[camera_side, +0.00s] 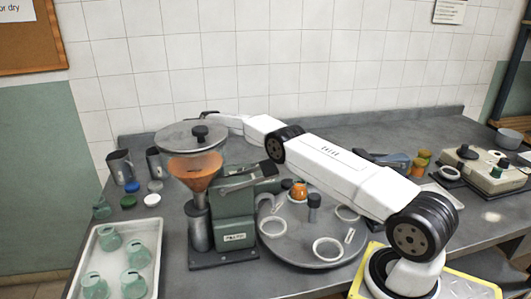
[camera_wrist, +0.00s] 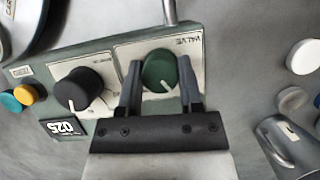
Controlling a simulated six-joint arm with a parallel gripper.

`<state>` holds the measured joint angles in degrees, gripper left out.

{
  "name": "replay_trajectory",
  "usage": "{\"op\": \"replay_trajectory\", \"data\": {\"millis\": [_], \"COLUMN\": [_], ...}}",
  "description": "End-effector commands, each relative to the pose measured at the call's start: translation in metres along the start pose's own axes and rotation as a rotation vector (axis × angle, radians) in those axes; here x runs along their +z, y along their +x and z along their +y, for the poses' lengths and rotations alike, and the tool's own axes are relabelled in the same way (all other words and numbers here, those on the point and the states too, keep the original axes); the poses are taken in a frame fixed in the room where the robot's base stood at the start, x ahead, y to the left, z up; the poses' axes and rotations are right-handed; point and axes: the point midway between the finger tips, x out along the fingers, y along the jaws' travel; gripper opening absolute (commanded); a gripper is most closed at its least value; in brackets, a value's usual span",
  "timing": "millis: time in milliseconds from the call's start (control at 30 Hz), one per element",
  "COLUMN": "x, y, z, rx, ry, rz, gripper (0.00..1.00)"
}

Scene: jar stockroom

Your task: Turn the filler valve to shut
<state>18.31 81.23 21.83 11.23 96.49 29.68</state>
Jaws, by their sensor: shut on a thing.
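A white pointer line on the knob runs toward the lower right of the picture. My gripper (camera_wrist: 159,75) is shut on the knob, with one dark finger on each side.
Beside the valve sits a black dial (camera_wrist: 82,90) with a 025 display (camera_wrist: 66,128). The turntable (camera_side: 300,255) carries an orange-filled jar (camera_side: 299,192). A tray (camera_side: 150,235) holds several green jars.

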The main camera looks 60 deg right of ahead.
Motion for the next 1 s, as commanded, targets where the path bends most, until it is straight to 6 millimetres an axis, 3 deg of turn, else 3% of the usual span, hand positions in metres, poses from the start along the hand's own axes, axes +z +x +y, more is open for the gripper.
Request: {"op": "replay_trajectory", "data": {"millis": [167, 200, 267, 300, 733, 1000], "x": [0.000, 0.000, 0.000, 0.000, 0.001, 0.011], "y": [-0.001, -0.001, -0.001, -0.001, -0.004, -0.027], "z": [0.000, 0.000, 0.000, 0.000, 0.000, 0.000], "rx": [0.000, 0.000, 0.000, 0.000, -0.001, -0.001], "ry": [0.001, 0.001, 0.001, 0.001, 0.001, 0.001], "rz": [0.000, 0.000, 0.000, 0.000, 0.001, 0.002], "gripper": [0.00, 0.59, 0.78, 0.81, 0.81, 0.81]}}
